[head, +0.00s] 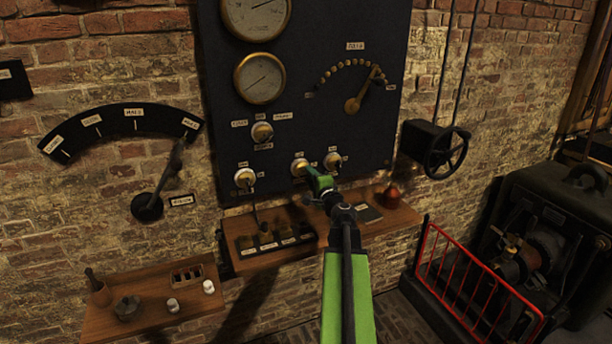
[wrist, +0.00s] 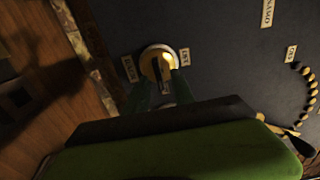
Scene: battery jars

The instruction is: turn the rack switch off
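My gripper (head: 318,180), green, is at the lower edge of the dark wall panel, close to two round switches: a middle one (head: 299,167) and a right one (head: 333,160). In the wrist view my gripper (wrist: 161,88) has its two green fingers apart, just below a round pale-rimmed switch (wrist: 158,60) with a brass centre and a dark lever.
The panel (head: 220,90) also bears gauges, a left switch (head: 245,178), an upper switch (head: 262,132) and a brass studded dial (head: 354,103). A wooden shelf (head: 390,222) juts out below. A handwheel (head: 446,153) and red railing (head: 475,280) stand right.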

